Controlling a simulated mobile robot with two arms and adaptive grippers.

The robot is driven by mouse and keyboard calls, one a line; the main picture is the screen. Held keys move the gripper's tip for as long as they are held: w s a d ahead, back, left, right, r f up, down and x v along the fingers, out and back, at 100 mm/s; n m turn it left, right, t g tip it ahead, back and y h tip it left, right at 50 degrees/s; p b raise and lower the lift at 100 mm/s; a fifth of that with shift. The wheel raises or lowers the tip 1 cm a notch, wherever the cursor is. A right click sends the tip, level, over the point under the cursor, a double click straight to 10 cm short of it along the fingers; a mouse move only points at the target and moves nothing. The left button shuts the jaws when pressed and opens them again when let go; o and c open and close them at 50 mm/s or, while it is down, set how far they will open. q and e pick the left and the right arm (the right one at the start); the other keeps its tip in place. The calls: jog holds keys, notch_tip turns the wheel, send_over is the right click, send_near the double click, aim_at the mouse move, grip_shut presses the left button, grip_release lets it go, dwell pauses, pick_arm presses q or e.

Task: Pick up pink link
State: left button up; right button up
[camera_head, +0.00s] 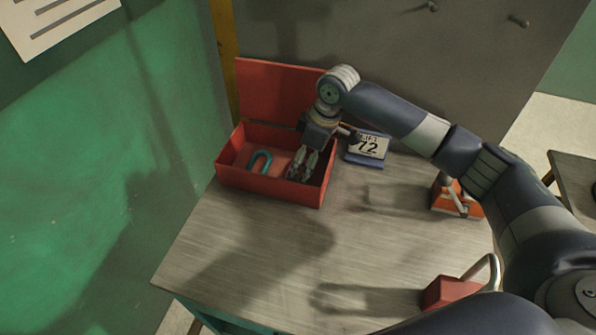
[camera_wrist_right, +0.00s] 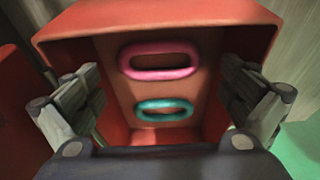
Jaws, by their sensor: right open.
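The pink link (camera_wrist_right: 160,74) is an oval ring lying flat inside the red box (camera_head: 262,183), seen in the right wrist view beyond my fingers and roughly centred between them. In the head view I cannot make it out; my right gripper likely covers it. A teal link (camera_head: 251,161) lies in the same box, left of the gripper; it also shows in the wrist view (camera_wrist_right: 165,104) below the pink one. My right gripper (camera_head: 302,165) is open and empty, pointing down over the box's right part. My left gripper is not in view.
The box's red lid (camera_head: 272,90) stands open at the back. A blue stand with a "72" card (camera_head: 368,147) is just right of the box. An orange block (camera_head: 446,196) and a red block with a grey handle (camera_head: 449,291) stand farther right. The table's front middle is clear.

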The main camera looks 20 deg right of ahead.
jog(key=x, duration=0.2)
jog(key=shift+a+f, duration=0.1)
jog(key=shift+f, duration=0.2)
jog(key=shift+w+a+f, duration=0.1)
jog(key=shift+w+f, duration=0.1)
jog(key=shift+f, duration=0.25)
jog(key=shift+c, duration=0.3)
jog(key=c, duration=0.8)
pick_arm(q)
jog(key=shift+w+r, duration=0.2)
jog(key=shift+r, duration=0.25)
pick_arm(e)
jog(key=shift+r, duration=0.1)
jog(key=shift+r, duration=0.55)
pick_arm(q)
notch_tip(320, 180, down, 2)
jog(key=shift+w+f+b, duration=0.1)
jog(key=shift+b, duration=0.85)
pick_arm(e)
notch_tip(320, 180, up, 17)
jog(key=shift+f, duration=0.1)
jog(key=shift+c, duration=0.2)
